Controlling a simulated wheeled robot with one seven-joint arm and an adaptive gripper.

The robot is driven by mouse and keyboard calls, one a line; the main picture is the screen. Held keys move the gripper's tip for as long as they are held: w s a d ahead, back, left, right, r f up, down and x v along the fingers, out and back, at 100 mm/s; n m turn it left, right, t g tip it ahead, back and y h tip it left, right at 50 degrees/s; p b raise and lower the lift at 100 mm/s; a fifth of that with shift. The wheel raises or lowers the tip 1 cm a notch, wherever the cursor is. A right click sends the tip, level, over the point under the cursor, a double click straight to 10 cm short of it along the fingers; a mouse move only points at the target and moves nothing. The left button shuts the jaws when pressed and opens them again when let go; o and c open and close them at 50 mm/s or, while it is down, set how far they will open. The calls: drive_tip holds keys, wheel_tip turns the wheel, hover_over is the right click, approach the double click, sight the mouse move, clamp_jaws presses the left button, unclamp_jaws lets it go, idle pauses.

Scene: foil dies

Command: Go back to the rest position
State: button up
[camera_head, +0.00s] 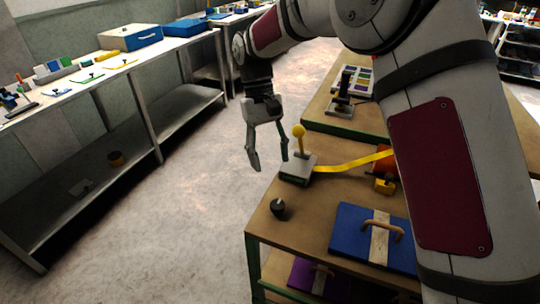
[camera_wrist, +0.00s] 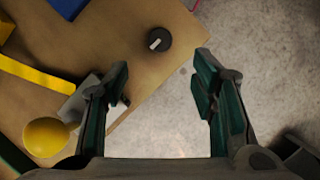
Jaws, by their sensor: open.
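My gripper (camera_head: 268,155) hangs pointing down beside the left edge of the wooden workbench (camera_head: 262,222), with open floor under part of it. Its two fingers are apart and nothing is between them, as the wrist view (camera_wrist: 165,85) also shows. Right next to it on the bench stands a small grey block with a yellow ball-topped lever (camera_head: 299,138). The yellow ball (camera_wrist: 46,137) shows at the lower left in the wrist view, partly beside the left finger. My arm hides part of the bench on the right.
A yellow strip (camera_head: 350,164) runs from the block towards an orange thing. A dark knob (camera_head: 279,208) and a blue case with a wooden strip and handle (camera_head: 352,232) are on the bench. A long shelf table (camera_head: 150,60) stands at left. The floor (camera_head: 180,200) between is clear.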

drive_tip(key=s+d+r+m+t+y, duration=0.1)
drive_tip(key=s+d+r+m+t, duration=0.15)
drive_tip(key=s+d+r, duration=0.9)
drive_tip(key=s+d+m+t, duration=0.1)
drive_tip(key=s+d+t, duration=0.1)
drive_tip(key=s+d, duration=0.3)
drive_tip(key=s+d+r+m+t+y, duration=0.1)
drive_tip(key=s+d+t, duration=0.2)
drive_tip(key=s, duration=0.7)
drive_tip(key=shift+s+d+r+m+t+p, duration=0.2)
drive_tip(key=shift+s+d+m+t+p, duration=0.15)
drive_tip(key=shift+d, duration=1.05)
